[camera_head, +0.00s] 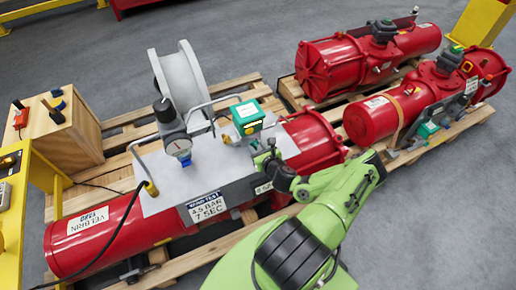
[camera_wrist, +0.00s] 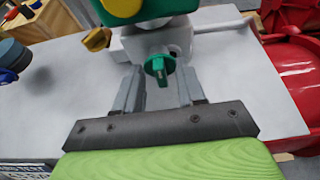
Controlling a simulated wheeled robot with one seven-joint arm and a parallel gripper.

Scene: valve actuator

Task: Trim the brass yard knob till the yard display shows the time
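The brass knob (camera_wrist: 97,39) sticks out at the left of a pale block under a green-and-yellow unit (camera_wrist: 150,8) in the wrist view. A green knob (camera_wrist: 160,67) faces me on that block. My gripper (camera_wrist: 158,82) is open, its two fingers apart with the green knob between or just beyond their tips; I see gaps on both sides. In the head view my gripper (camera_head: 268,158) is at the front right of the green-topped unit (camera_head: 248,117). A placard (camera_head: 207,206) reads 4.5 BAR 7 SEC. A small plate (camera_head: 263,188) ends in SEC; its digits are unclear.
A grey plate (camera_head: 180,185) lies over the red cylinder (camera_head: 95,235) on a pallet. A gauge (camera_head: 178,146) and a grey handwheel (camera_head: 180,80) stand left of the unit. A bent pipe runs behind it. More red actuators (camera_head: 360,60) lie at the back right.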

